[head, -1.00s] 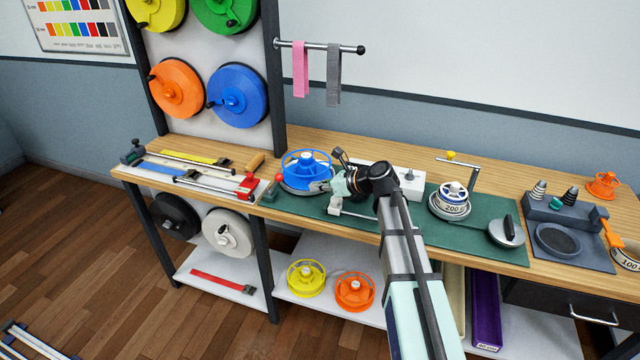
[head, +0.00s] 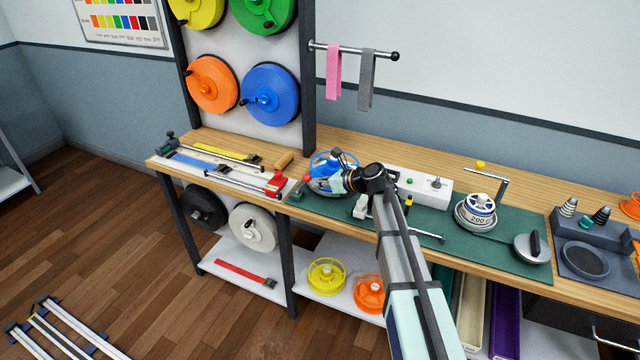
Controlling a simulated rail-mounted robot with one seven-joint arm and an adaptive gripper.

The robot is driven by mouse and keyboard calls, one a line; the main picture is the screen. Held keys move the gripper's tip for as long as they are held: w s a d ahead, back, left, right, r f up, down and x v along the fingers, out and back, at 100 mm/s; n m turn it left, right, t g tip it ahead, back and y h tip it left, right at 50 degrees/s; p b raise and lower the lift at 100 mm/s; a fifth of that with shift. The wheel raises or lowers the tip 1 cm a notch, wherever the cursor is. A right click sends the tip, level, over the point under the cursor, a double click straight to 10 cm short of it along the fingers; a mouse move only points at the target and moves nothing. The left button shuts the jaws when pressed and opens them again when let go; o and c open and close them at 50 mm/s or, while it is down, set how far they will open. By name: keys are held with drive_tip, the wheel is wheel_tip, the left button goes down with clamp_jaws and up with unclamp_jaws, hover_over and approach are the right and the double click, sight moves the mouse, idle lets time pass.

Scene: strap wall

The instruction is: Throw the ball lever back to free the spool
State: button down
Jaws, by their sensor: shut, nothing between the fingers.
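The blue spool (head: 331,161) sits at the left end of the green mat (head: 420,225) on the workbench, partly hidden behind my wrist. A small red ball (head: 306,178) shows at its left front edge, apparently the ball of the lever; its stem cannot be made out. My gripper (head: 316,185) is shut and empty, low at the front of the blue spool and just right of the red ball. Whether it touches the ball or the spool cannot be told at this size.
A white box (head: 430,188) with a knob stands behind my arm. A white reel (head: 480,207) on a scale and a rod with a yellow ball (head: 480,164) are to the right. Red-ended rails (head: 235,170) lie left. Large spools (head: 270,93) hang on the panel behind.

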sight(306, 175)
drive_tip(key=shift+r, duration=0.1)
drive_tip(key=shift+a+r+p, duration=0.2)
drive_tip(key=shift+p, duration=0.1)
drive_tip(key=shift+w+a+r, duration=0.1)
drive_tip(key=shift+a+r, duration=0.05)
drive_tip(key=shift+w+a+r+p, duration=0.3)
drive_tip(key=shift+a+r+p, duration=0.45)
drive_tip(key=shift+p, duration=0.3)
drive_tip(key=w+a+r+p, duration=0.1)
drive_tip(key=w+a+p, duration=0.2)
drive_tip(key=a, duration=0.5)
drive_tip(key=shift+a+r, duration=0.15)
drive_tip(key=shift+a, duration=0.1)
drive_tip(key=shift+w, duration=0.1)
drive_tip(key=shift+p, duration=0.3)
